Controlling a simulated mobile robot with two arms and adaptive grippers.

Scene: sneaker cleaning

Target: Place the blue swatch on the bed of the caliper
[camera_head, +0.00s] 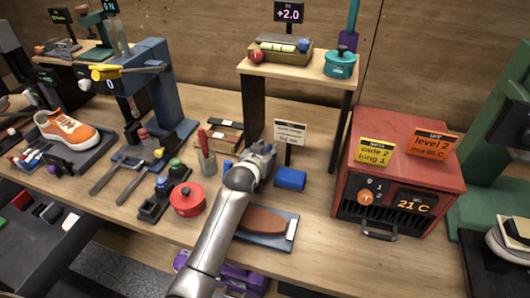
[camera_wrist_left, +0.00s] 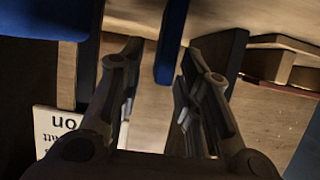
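My left gripper (camera_head: 264,156) is over the middle of the bench, in front of a small white sign. In the left wrist view the gripper (camera_wrist_left: 163,55) has its fingers apart. A narrow blue piece (camera_wrist_left: 172,40), which looks like the blue swatch, shows between the fingertips, with a gap on its left side. In the head view a small blue patch (camera_head: 228,165) shows just left of the gripper; the rest is hidden. A blue C-shaped frame (camera_head: 160,90) with a yellow handle stands at left; I cannot tell whether it is the caliper. My right gripper is not clearly seen.
A blue block (camera_head: 290,179) lies right of the gripper, beside the sign (camera_head: 291,133). A red pot (camera_head: 187,200) and a cup with a red tool (camera_head: 207,160) stand left. A red oven (camera_head: 400,165) stands right. A raised shelf (camera_head: 300,72) is behind.

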